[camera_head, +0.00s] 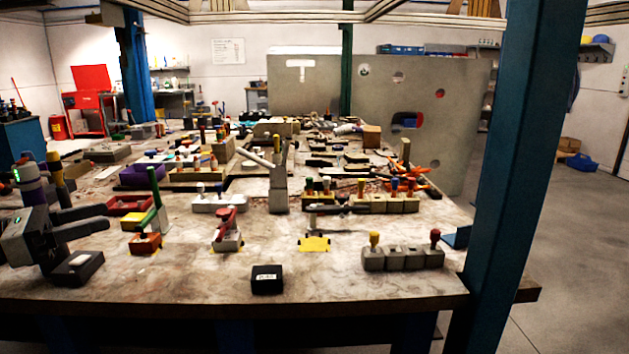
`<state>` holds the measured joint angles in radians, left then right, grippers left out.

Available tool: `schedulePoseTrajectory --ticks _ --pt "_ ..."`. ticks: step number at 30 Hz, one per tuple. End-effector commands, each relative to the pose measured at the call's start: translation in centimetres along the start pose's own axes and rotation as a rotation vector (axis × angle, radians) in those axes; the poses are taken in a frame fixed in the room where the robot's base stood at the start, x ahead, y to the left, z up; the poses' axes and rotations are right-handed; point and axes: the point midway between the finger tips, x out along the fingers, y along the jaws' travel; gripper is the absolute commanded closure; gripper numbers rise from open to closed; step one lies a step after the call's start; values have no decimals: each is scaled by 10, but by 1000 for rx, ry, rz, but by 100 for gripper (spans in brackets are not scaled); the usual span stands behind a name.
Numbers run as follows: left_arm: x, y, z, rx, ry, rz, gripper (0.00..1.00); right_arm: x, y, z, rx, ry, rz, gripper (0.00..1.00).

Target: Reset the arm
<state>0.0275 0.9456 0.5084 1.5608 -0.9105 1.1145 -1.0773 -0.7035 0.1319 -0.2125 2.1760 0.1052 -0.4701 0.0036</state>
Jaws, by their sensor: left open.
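My left gripper (104,219) is at the left of the head camera view, over the front left part of the workbench (200,282). Its two dark fingers point right and are apart, with nothing between them. A dark box with a light patch on top (77,268) is just below the gripper on the bench. I cannot tell how far above the bench the gripper is. My right gripper is not in view.
A small black labelled box (267,280) lies near the front edge. A grey block row with knobs (403,257) is at the front right. A blue post (517,150) stands at the right. Tools crowd the back; the front middle has bare patches.

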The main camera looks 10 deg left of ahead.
Motion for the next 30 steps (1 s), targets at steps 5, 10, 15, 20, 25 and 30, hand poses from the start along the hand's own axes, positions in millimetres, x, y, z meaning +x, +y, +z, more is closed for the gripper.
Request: schedulePoseTrajectory --ticks 5,10,15,20,25,30 --pt "26 -16 -37 -294 -110 16 49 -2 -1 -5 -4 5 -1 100" --pt "46 -34 -73 -634 -227 52 49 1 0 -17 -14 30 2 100" --pt "62 -60 -125 -1105 -364 126 49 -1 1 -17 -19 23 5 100" --pt "74 -110 -201 -1754 -523 275 49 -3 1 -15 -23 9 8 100" --pt "80 -201 -284 -2488 -676 538 49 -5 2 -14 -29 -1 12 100" --pt "84 -282 -321 -2947 -749 779 49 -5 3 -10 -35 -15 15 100"
